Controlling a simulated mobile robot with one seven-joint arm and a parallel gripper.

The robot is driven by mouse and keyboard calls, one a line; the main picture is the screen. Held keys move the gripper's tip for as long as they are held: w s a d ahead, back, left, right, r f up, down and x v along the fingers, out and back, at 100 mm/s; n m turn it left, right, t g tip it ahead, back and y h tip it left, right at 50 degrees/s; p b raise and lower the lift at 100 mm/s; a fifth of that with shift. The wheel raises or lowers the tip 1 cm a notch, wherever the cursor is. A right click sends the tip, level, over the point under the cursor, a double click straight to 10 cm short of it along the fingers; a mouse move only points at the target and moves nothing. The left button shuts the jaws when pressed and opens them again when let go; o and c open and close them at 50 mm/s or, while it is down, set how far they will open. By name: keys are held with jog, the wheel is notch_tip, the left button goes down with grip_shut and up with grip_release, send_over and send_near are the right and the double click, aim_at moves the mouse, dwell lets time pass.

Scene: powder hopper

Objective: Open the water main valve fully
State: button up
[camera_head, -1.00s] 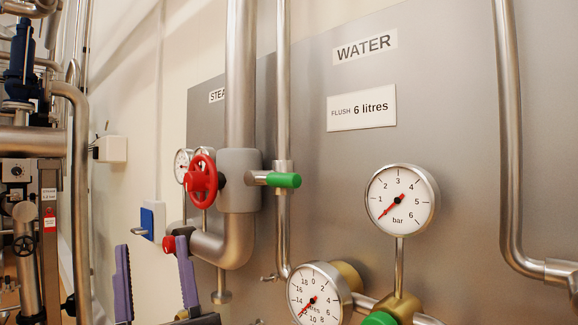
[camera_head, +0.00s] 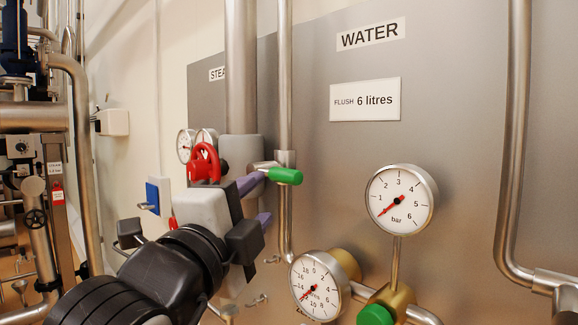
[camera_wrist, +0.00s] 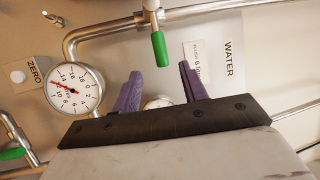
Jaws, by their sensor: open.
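A lever valve with a green grip (camera_head: 285,177) sits on the thin vertical pipe (camera_head: 285,100) under the WATER sign (camera_head: 371,34). The lever stands crosswise to its pipe. In the wrist view the green grip (camera_wrist: 159,48) points in between my two purple fingers, around the level of their tips. My gripper (camera_head: 262,200) is open and empty, just left of and below the lever in the head view. It also shows in the wrist view (camera_wrist: 160,76). Whether a finger touches the lever, I cannot tell.
A litre meter (camera_head: 319,288) and a round green knob (camera_head: 375,315) are below.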

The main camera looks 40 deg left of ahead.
aim_at(289, 172)
jog(key=p+x, duration=0.4)
jog(key=x, duration=0.8)
jog(key=shift+w+r, duration=0.1)
grip_shut()
